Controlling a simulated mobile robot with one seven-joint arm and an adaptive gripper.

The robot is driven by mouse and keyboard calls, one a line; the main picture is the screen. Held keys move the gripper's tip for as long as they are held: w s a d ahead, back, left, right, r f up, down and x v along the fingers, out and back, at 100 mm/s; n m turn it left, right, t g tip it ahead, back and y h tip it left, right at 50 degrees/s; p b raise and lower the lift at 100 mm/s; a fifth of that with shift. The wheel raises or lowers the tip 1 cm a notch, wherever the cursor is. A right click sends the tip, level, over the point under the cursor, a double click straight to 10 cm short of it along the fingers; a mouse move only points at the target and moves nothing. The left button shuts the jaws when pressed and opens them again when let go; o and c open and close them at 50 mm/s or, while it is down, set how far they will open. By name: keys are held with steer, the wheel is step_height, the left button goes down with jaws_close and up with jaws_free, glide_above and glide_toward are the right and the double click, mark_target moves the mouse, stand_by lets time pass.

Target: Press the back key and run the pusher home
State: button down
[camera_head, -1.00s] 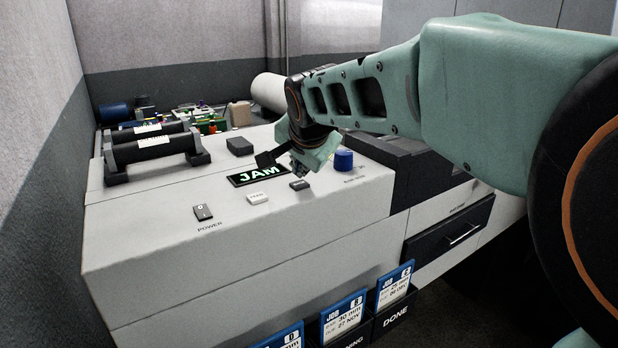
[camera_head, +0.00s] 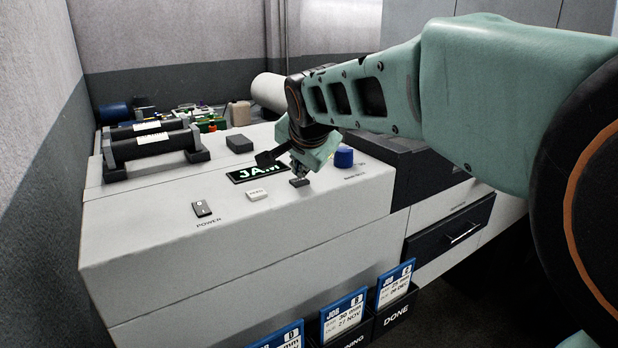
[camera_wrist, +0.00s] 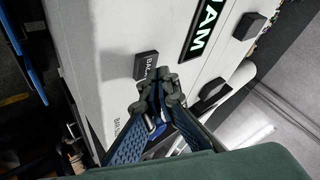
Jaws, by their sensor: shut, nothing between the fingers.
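The back key (camera_head: 300,182) is a small dark key on the machine's pale top, right of the white feed key (camera_head: 257,195). In the wrist view the back key (camera_wrist: 146,64) stands just beyond my fingertips, with its label partly covered by them. My gripper (camera_head: 298,167) is shut and empty, pointing down close behind the back key. The wrist view shows its fingertips (camera_wrist: 165,80) together beside the key; I cannot tell whether they touch it. The display (camera_head: 258,173) reads JAM, its last letter partly covered by my gripper. I cannot make out the pusher.
A blue knob (camera_head: 343,158) stands right of my gripper. A power switch (camera_head: 202,209) is at the front left. Two black rollers (camera_head: 150,140) lie at the back left. Job-card boxes (camera_head: 396,310) stand below the machine's front. The top's front left is clear.

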mark_target(300, 181)
steer(key=shift+f+b, duration=0.5)
steer(key=shift+b, duration=0.05)
stand_by(0.4)
steer(key=shift+r, duration=0.1)
steer(key=shift+r+p, duration=0.55)
steer(key=shift+r, duration=0.25)
steer(key=shift+r+p, duration=1.65)
steer(key=shift+r, duration=0.9)
steer(key=shift+f, duration=0.1)
